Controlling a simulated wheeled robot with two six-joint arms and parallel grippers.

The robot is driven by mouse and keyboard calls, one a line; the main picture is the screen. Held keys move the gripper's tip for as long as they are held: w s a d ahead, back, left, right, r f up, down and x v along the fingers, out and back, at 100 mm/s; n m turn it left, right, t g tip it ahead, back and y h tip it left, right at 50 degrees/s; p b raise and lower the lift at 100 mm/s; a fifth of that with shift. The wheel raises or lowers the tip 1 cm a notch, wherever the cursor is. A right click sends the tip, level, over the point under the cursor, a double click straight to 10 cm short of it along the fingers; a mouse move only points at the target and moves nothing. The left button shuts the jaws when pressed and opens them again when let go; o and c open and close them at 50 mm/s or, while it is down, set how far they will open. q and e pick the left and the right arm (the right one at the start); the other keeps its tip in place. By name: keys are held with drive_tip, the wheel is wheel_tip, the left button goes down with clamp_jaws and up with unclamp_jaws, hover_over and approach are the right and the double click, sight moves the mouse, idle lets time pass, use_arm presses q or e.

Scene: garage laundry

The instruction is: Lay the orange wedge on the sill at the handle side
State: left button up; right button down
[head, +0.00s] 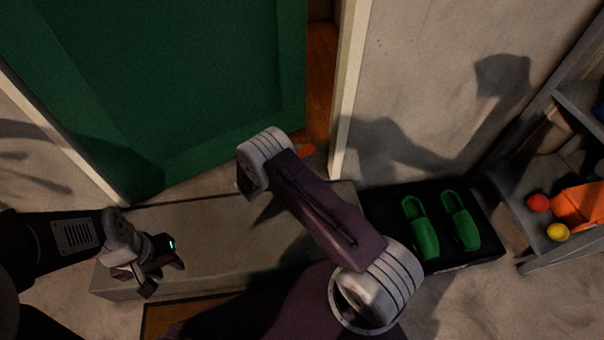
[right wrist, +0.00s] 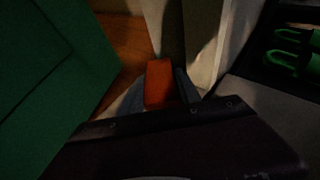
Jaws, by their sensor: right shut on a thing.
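The orange wedge (right wrist: 159,82) is between the fingers of my right gripper (right wrist: 157,92), which is shut on it. In the head view a small orange part of the wedge (head: 307,151) shows past my right arm, near the door gap; my arm hides the right gripper there. The grey sill (head: 225,225) runs below the green door (head: 200,90). I cannot tell whether the wedge touches the sill. The door stands ajar at its right edge; no handle is in view. My left gripper (head: 166,274) is open and empty over the sill's left part.
A white door frame (head: 347,90) stands right of the gap. A black tray (head: 383,205) with green shoes (head: 420,228) lies right of the sill. A grey shelf (head: 505,205) at far right holds a red ball (head: 538,203), a yellow ball (head: 557,232) and an orange bin (head: 580,208).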

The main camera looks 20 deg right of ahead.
wheel_tip(320, 180, down, 10)
drive_tip(key=b, duration=0.7)
drive_tip(key=shift+f, duration=0.1)
drive_tip(key=shift+r, duration=0.25)
drive_tip(key=c, duration=0.9)
unclamp_jaws()
drive_tip(key=shift+f, duration=0.15)
drive_tip(key=shift+o, duration=0.2)
